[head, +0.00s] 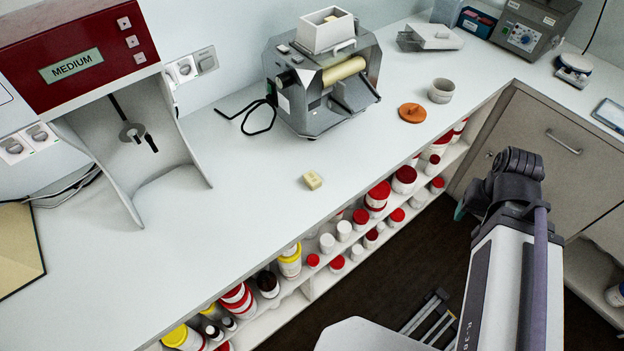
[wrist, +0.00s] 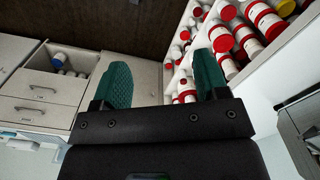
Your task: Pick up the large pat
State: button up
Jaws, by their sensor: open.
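One pale yellow block, which looks like a pat (head: 313,180), lies on the white counter near its front edge in the head view. No second pat lies near it for comparing size. My gripper (wrist: 164,82) shows in the wrist view with its two green fingers wide apart and nothing between them. In the head view my gripper is mostly hidden behind my arm, with only a bit of green showing, off the counter to the right of the pat. The pat is not in the wrist view.
A grey mill (head: 322,85) with a white hopper stands behind the pat. An orange lid (head: 412,112) and a grey cup (head: 441,91) stand to its right. A red machine labelled MEDIUM (head: 75,50) is at left. Jars (head: 376,195) fill shelves below. Counter around the pat is clear.

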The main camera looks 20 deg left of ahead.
dwell(0.3)
jog(key=n+b, duration=0.2)
jog(key=n, duration=1)
send_over(312, 177)
jog(key=f, duration=0.2)
notch_tip(312, 177, down, 11)
jog(key=b, duration=1)
jog(key=shift+r+b, duration=0.2)
jog(key=shift+b, duration=0.1)
jog(key=shift+d+r, duration=0.1)
jog(key=shift+r, duration=0.1)
jog(key=c, duration=1)
notch_tip(312, 177, up, 10)
jog(key=p, duration=1)
jog(key=shift+r+p, duration=0.2)
jog(key=shift+p, duration=0.2)
jog(key=shift+f, duration=0.2)
